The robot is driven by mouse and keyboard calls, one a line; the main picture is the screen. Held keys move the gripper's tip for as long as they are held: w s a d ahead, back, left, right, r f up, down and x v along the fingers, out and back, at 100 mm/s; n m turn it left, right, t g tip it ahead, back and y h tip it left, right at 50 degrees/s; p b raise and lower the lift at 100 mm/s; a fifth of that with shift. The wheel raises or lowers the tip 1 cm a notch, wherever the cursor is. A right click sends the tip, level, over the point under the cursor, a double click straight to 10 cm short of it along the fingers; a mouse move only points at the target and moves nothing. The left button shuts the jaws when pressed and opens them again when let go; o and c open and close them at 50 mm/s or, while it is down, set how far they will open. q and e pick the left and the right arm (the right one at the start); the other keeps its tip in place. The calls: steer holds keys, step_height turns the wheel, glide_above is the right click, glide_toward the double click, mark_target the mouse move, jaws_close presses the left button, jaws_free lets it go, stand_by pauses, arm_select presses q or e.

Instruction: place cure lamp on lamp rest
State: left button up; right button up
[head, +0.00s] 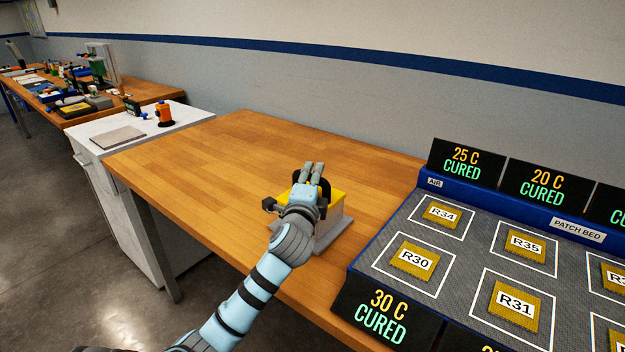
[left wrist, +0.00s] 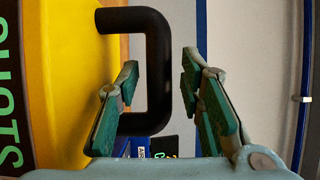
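The cure lamp appears to be the box with a yellow top (head: 338,197) and black handle on the wooden table. It rests on a grey slab (head: 340,236), which may be the lamp rest. My left gripper (head: 312,168) is at the handle and hides part of the box. In the left wrist view, the yellow body (left wrist: 62,80) is at left, and the black handle (left wrist: 158,70) shows between the two spread green fingers. The fingers show gaps to the handle's bar, so the gripper looks open. My right gripper is not in view.
A blue-edged patch bed (head: 468,240) with yellow patches and CURED signs stands at right. The wooden table (head: 215,155) is clear left of the box. A white cabinet at left holds a grey pad (head: 118,137) and an orange item (head: 165,114). A cluttered bench stands beyond.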

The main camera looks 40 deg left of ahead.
arm_select(q)
steer(key=shift+s, duration=0.1)
steer(key=p+v, duration=0.1)
steer(key=v, duration=1)
steer(key=shift+s+d+p, duration=0.2)
steer(key=shift+s+p, duration=0.15)
steer(key=shift+p, duration=0.05)
steer(key=shift+r, duration=0.15)
